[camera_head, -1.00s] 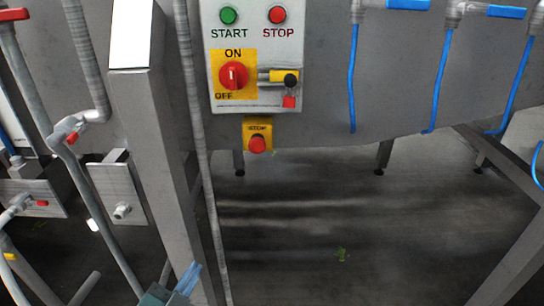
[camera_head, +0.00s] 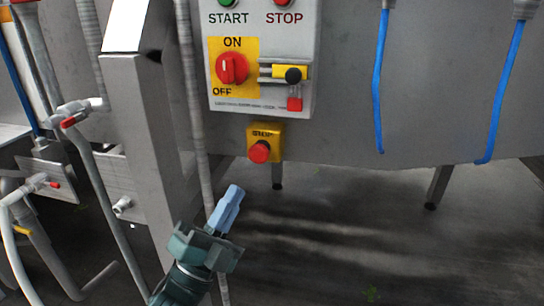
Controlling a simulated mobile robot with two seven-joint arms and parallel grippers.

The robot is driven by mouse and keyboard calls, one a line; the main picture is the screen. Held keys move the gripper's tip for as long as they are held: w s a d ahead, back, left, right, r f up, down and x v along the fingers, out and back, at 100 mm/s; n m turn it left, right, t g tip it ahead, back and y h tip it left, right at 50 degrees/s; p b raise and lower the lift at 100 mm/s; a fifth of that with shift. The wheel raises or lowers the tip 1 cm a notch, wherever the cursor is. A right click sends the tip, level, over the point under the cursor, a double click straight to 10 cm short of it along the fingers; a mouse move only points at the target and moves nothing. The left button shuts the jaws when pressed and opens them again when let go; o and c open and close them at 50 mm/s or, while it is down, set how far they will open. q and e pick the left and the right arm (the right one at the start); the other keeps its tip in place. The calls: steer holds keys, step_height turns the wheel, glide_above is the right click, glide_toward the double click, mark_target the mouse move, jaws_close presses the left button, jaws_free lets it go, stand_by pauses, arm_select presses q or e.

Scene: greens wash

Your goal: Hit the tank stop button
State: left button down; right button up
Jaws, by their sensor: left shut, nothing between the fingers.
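A grey control panel (camera_head: 215,92) is on the steel tank wall. At its top edge are a green START button (camera_head: 228,2) and a red STOP button (camera_head: 283,2), both partly cut off by the frame. Below the panel, a small yellow box (camera_head: 271,133) marked STOP carries a red mushroom button (camera_head: 259,152). My left gripper (camera_head: 231,195) is shut and empty, its light blue fingers pointing up, below and left of the yellow box and apart from it in the picture. My right gripper is not in view.
A red rotary ON/OFF switch (camera_head: 232,68) and a yellow-and-black latch (camera_head: 290,73) sit on the panel. A thick steel post (camera_head: 150,130) and pipes with red-handled valves (camera_head: 69,122) stand to the left. Blue hoses (camera_head: 379,90) hang at right. The floor below is mostly clear.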

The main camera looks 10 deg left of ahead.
mark_target(258, 155)
arm_select(q)
steer(key=shift+d+r, duration=0.1)
steer(key=shift+r, duration=0.05)
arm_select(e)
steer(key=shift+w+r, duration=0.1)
arm_select(q)
steer(key=shift+w, duration=0.1)
steer(key=w+b, duration=0.2)
steer(key=w, duration=0.6)
steer(key=shift+w, duration=0.3)
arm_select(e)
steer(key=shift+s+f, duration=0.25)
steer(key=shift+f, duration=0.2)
arm_select(q)
steer(key=shift+d, duration=0.1)
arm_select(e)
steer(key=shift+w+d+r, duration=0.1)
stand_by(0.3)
